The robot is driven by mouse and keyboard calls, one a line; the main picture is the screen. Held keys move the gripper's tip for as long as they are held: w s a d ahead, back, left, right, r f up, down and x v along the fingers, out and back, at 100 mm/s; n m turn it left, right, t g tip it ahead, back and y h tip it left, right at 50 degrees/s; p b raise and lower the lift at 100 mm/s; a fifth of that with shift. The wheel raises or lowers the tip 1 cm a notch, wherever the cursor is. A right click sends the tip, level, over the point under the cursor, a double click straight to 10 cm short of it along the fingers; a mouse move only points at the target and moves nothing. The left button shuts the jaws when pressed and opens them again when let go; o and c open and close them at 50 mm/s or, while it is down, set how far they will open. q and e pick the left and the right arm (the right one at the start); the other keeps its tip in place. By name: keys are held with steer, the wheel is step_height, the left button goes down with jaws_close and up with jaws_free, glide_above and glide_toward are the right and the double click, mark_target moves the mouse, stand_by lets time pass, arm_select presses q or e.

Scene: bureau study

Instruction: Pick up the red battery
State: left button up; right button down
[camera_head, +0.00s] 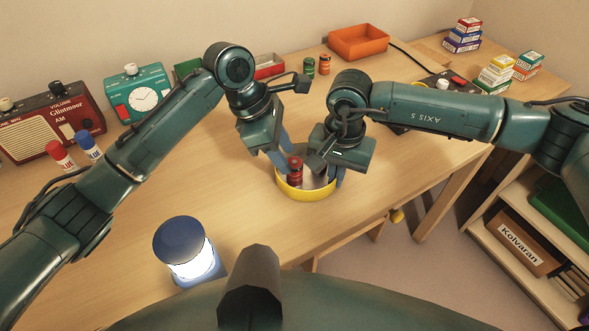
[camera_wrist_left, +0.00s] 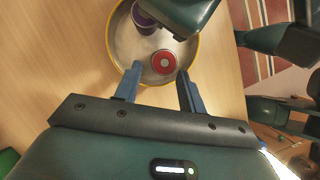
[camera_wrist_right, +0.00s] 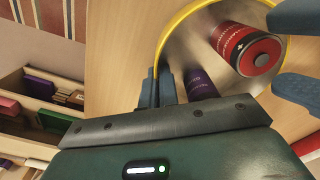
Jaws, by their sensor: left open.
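The red battery (camera_head: 295,168) stands in a yellow-rimmed round bowl (camera_head: 305,198) on the desk. The left wrist view shows its red end (camera_wrist_left: 164,62) just beyond and between the fingertips of my left gripper (camera_wrist_left: 160,80), which is open and empty.
A lit lamp with a blue top (camera_head: 185,245) stands near the desk's front. A red radio (camera_head: 45,125), a teal clock (camera_head: 138,92), two more batteries (camera_head: 316,66) and an orange tray (camera_head: 358,42) stand further back. A shelf (camera_head: 510,235) is at the right.

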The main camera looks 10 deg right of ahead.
mark_target(289, 161)
arm_select(q)
steer(key=x, duration=0.5)
steer(key=shift+s+d, duration=0.1)
steer(key=shift+s, duration=0.1)
steer(key=shift+f, duration=0.1)
steer(key=c, duration=0.8)
